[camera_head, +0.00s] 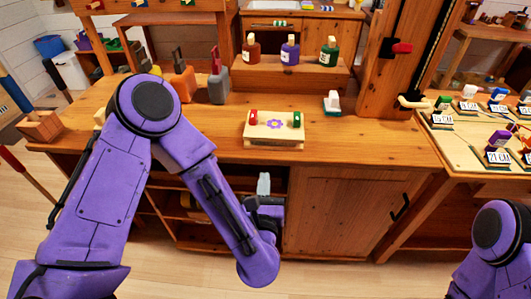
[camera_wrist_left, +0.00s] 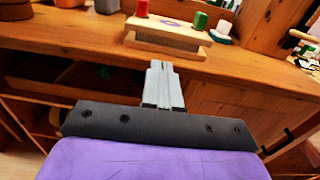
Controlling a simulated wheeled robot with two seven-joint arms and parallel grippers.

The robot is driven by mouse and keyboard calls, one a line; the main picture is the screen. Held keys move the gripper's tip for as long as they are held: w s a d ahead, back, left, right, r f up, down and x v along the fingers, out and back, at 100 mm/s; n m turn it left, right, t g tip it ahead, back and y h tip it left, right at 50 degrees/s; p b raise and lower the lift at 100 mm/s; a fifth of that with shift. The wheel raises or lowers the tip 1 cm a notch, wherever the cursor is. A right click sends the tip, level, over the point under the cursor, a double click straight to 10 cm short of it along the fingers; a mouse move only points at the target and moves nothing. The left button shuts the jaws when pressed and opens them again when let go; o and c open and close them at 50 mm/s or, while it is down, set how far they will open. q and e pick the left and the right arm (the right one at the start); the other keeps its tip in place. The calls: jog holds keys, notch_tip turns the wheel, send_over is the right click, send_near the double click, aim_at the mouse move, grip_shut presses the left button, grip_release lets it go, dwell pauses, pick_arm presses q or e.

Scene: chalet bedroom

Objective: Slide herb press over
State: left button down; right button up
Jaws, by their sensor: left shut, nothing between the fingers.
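The herb press appears to be the pale wooden block (camera_head: 262,132) with a purple flower mark, a red piece on its left and a green piece on its right. It sits on the wooden counter, near the front edge. It also shows at the top of the left wrist view (camera_wrist_left: 160,39). My left gripper (camera_head: 263,180) is shut and empty, in front of the counter and below the press in the picture. In the left wrist view its closed fingers (camera_wrist_left: 161,68) point toward the press, apart from it. My right gripper is out of view.
A white-topped green item (camera_head: 332,103) stands right of the press. The counter (camera_head: 370,140) is clear further right.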

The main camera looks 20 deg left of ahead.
aim_at(266, 141)
pick_arm(q)
jog(key=p+x, duration=0.3)
jog(key=x, duration=0.9)
jog(key=shift+w+a, duration=0.2)
jog(key=shift+w, duration=0.05)
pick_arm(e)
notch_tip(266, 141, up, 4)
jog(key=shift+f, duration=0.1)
